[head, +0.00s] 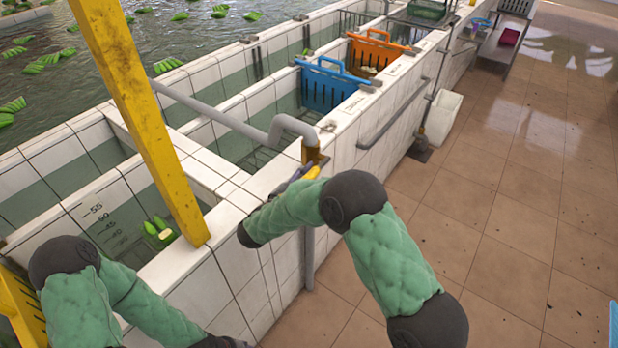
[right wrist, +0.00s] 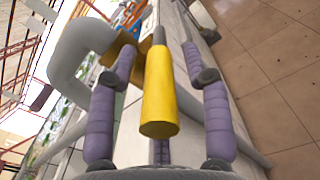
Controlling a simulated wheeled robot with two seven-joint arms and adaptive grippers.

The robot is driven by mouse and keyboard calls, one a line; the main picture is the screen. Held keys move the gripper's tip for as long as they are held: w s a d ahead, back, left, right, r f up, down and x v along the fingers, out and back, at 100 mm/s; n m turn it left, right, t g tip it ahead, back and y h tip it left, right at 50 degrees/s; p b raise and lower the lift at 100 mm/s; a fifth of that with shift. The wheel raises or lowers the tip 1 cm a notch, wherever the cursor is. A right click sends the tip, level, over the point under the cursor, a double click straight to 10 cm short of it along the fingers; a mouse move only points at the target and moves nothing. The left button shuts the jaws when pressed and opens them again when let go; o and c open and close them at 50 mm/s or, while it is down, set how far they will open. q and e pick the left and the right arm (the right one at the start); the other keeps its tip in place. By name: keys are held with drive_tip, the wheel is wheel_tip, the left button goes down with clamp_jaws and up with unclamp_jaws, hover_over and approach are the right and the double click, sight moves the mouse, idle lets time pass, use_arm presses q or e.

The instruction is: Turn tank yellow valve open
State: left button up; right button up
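The yellow valve handle (right wrist: 159,92) points towards the camera in the right wrist view, beside a grey bent pipe (right wrist: 75,50). In the head view a little of the handle (head: 313,172) shows below the yellow valve body (head: 311,153), at the tank wall. My right gripper (right wrist: 158,65) is open, with one purple finger on each side of the handle and gaps between. In the head view my right gripper (head: 298,178) is mostly hidden behind my green arm. My left arm is at the lower left; its gripper is not visible.
White tiled tank walls (head: 215,240) run along the left. A yellow post (head: 140,110) stands on them. A blue basket (head: 330,88) and an orange basket (head: 375,52) hang farther back. A grey rail (head: 395,115) runs along the outer wall. The tiled floor (head: 510,200) at right is mostly clear.

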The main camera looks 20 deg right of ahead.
clamp_jaws()
